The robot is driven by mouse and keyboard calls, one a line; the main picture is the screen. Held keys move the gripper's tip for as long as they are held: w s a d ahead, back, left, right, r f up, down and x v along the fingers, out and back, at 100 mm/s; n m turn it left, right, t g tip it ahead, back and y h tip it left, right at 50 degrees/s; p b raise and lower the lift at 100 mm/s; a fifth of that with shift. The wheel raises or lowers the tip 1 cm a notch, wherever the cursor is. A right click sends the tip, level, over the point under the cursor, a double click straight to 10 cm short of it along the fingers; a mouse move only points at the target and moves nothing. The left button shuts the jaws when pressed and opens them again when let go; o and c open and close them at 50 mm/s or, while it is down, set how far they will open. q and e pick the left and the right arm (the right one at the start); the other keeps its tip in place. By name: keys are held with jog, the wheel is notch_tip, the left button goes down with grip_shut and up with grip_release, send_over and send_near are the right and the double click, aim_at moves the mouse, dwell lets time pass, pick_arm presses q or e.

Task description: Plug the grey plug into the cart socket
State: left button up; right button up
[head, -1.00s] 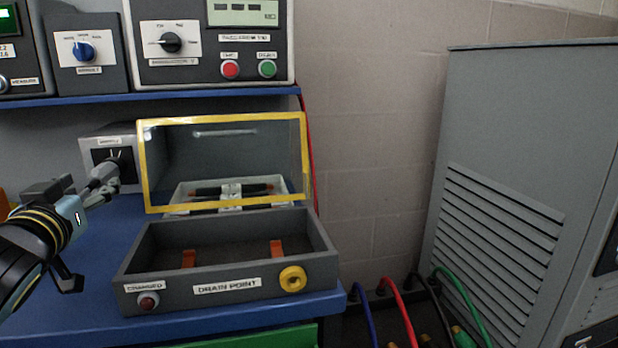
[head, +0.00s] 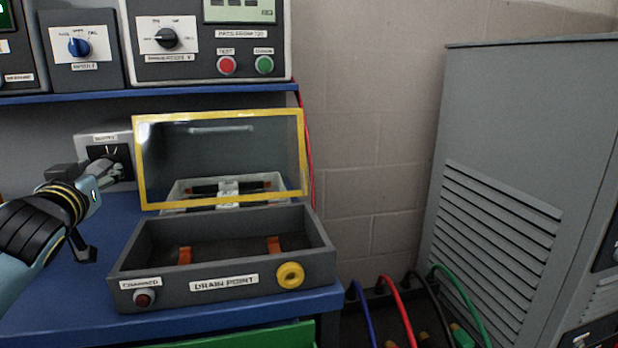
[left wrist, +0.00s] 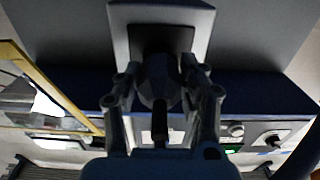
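The socket (head: 107,154) is a dark square recess in a light grey box (head: 127,150) on the blue top, left of the yellow-framed lid. My left gripper (head: 108,173) is right at its front. In the left wrist view the gripper (left wrist: 161,85) has its fingers on both sides of the dark grey plug (left wrist: 157,82). The plug's far end overlaps the dark socket recess (left wrist: 160,40) inside its pale frame. I cannot tell how deep the plug sits. In the head view the gripper mostly hides the plug. My right gripper is not in view.
A grey drain point box (head: 225,285) with an open yellow-framed clear lid (head: 140,165) stands close right of my left gripper. A blue shelf (head: 200,92) with instruments runs above. A tall grey louvred cabinet (head: 540,130) and coloured cables (head: 400,310) are at the right.

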pick_arm(q)
grip_shut()
jog(key=shift+r+m+p, duration=0.15)
jog(key=shift+m+p, duration=0.5)
jog(key=shift+m, duration=0.25)
jog(key=shift+m+p, duration=0.5)
jog(key=shift+m, duration=0.4)
jog(key=shift+m+p, duration=0.5)
jog(key=shift+m, duration=1.2)
jog(key=o, duration=0.6)
grip_release()
jog(key=shift+f, duration=0.2)
